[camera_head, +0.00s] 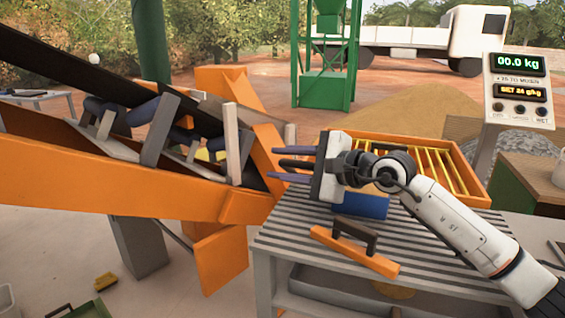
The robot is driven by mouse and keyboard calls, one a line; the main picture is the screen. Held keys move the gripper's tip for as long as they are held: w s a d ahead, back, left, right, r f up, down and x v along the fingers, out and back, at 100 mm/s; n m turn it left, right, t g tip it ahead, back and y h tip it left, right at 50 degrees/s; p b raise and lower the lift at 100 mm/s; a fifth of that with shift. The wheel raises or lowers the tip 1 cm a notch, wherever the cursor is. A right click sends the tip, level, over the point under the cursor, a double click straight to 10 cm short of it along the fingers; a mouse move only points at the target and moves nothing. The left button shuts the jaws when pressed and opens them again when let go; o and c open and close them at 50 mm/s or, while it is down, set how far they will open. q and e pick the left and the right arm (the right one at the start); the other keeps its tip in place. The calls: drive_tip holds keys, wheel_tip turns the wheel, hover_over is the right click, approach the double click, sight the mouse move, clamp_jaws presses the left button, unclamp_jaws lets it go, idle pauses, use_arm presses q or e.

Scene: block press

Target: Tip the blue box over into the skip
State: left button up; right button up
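The blue box (362,206) sits on the striped table (285,232), partly hidden behind my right wrist. My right gripper (277,164) points left, above the table's left end. Its two dark fingers are apart and I see no box between them. It is to the left of and above the blue box. No container is clearly marked as the skip; the orange-sided trough (110,178) at the left may be it. Inside it are grey plates, dark rounded parts and small yellowish pieces. My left gripper does not show.
An orange bar with a dark handle (355,250) lies at the table's front. An orange tray with yellow slats (470,182) stands behind my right arm. A scale display (518,90) reads 00.0 kg at the right. A yellow piece (105,282) lies on the floor.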

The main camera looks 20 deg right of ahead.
clamp_jaws()
drive_tip(key=shift+r, duration=0.1)
